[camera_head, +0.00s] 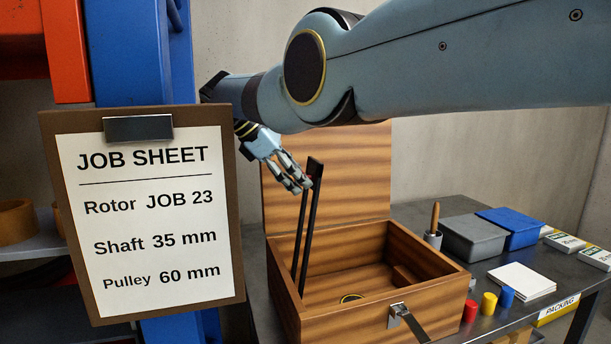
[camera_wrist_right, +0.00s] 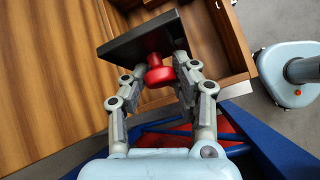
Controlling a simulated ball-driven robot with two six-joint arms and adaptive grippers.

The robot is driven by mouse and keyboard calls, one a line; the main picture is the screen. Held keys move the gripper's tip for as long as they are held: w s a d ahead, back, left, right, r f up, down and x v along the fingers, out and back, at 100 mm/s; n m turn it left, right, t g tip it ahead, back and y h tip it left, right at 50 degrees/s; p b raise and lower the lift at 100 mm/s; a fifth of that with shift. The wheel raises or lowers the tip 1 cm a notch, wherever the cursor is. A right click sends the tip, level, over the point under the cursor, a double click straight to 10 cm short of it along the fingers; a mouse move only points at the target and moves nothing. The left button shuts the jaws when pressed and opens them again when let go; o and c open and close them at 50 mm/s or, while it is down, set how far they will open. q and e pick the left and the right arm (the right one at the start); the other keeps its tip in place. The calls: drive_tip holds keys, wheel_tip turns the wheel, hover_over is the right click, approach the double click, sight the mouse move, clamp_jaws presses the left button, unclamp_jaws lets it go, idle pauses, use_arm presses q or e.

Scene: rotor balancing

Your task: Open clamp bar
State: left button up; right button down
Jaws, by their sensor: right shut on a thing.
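The black clamp bar (camera_head: 312,215) stands steeply raised, leaning slightly, at the left side of an open wooden box (camera_head: 440,292). Its upper end is close to my right gripper (camera_head: 302,186), which reaches in from the right above the box. In the right wrist view, my right gripper (camera_wrist_right: 158,70) is shut on the red knob (camera_wrist_right: 160,74) under the bar's dark end plate (camera_wrist_right: 138,36). The finger tips are partly hidden by the plate. My left gripper is not in view.
The box lid (camera_head: 355,160) stands open at the back. A latch (camera_head: 398,312) hangs on the front. Right of the box, a table holds grey (camera_head: 473,238) and blue bins (camera_head: 510,228), small coloured cylinders (camera_head: 488,303) and white cards (camera_head: 521,281). A job sheet board (camera_head: 145,305) fills the left foreground.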

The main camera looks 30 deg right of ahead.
drive_tip(key=shift+s+a+f, duration=0.15)
drive_tip(key=shift+a+f, duration=0.1)
drive_tip(key=shift+f, duration=0.2)
drive_tip(key=c, duration=1.3)
unclamp_jaws()
drive_tip(key=o, duration=0.3)
drive_tip(key=shift+d+r, duration=0.1)
drive_tip(key=shift+r, duration=0.6)
wheel_tip(320, 180, up, 9)
drive_tip(key=shift+r, duration=0.1)
